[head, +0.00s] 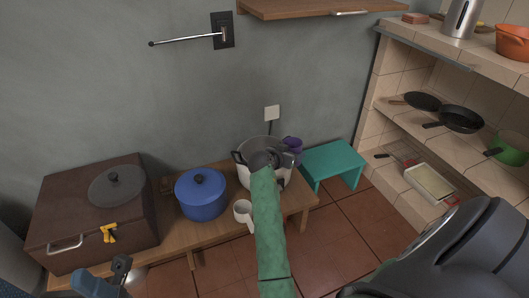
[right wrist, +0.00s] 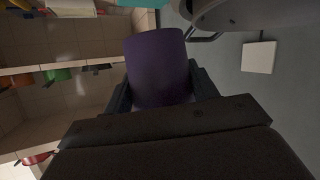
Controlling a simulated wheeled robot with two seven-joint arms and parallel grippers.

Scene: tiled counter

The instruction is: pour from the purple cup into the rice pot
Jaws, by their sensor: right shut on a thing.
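The purple cup (head: 293,144) is held beside the right rim of the rice pot, seen small behind my right gripper (head: 285,156). In the right wrist view the cup (right wrist: 157,66) fills the space between the two fingers of my right gripper (right wrist: 158,95), which is shut on it. The white rice pot (head: 243,173) with dark handles stands on the wooden bench, partly covered by my right arm. Its edge and a handle show in the right wrist view (right wrist: 245,14). The cup's contents are hidden. My left gripper (head: 121,268) is at the lower left, its jaws unclear.
A brown box (head: 80,225) with a grey lid on top is farther left. A teal stool (head: 333,160) stands at right, near tiled shelves (head: 400,155) with pans.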

